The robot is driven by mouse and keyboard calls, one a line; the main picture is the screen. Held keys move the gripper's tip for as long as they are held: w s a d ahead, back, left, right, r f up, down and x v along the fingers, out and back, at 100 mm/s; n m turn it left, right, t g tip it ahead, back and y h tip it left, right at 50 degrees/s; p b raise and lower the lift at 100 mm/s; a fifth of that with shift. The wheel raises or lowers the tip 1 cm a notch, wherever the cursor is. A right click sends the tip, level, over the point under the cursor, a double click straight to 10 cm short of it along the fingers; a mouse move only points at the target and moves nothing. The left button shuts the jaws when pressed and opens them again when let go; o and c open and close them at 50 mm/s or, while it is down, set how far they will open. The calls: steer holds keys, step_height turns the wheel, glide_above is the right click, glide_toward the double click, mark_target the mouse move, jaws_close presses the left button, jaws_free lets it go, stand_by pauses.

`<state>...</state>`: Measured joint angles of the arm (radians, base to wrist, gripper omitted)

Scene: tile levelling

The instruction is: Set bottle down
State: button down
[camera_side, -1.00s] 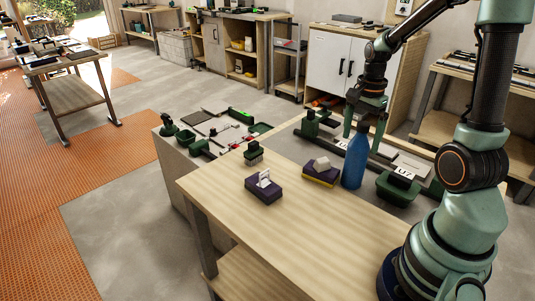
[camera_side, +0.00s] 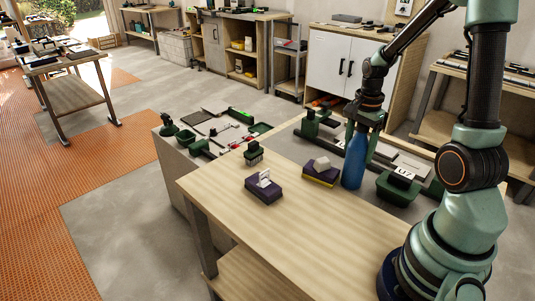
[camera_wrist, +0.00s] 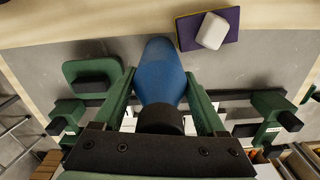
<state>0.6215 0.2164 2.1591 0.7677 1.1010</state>
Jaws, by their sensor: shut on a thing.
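The blue bottle (camera_side: 354,163) stands upright near the far right edge of the wooden table (camera_side: 300,228). Its base looks level with the tabletop, but I cannot tell for sure that it touches. My gripper (camera_side: 359,134) is over the bottle's upper part, coming from above, and is shut on it. In the wrist view the bottle (camera_wrist: 162,72) lies between the two green fingers of my gripper (camera_wrist: 158,85), with its dark cap close to the palm. The fingers hide part of the bottle's top in the side view.
A purple and yellow sponge-like block with a white piece (camera_side: 321,171) is close left of the bottle. Another purple block (camera_side: 263,189) and a small dark brush-like item (camera_side: 253,154) lie further left. A green bin (camera_side: 398,187) is to the right. The table's front is clear.

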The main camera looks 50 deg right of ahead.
steer(key=shift+r, duration=0.15)
step_height(320, 180, up, 19)
steer(key=w+a+f+n, duration=0.3)
steer(key=a+f+n, duration=0.2)
steer(key=a+n, duration=0.5)
steer(key=w+a+f+n, duration=0.2)
steer(key=a+f+n, duration=0.4)
steer(key=a+n, duration=0.4)
steer(key=s+d+r+m, duration=0.1)
steer(key=s+d+r, duration=0.2)
steer(key=d+r, duration=0.5)
steer(key=s+d+r+m, duration=0.15)
steer(key=d+r, duration=0.25)
steer(key=d, duration=0.8)
steer(key=shift+n, duration=0.25)
steer(key=f, duration=2)
steer(key=shift+s, duration=0.25)
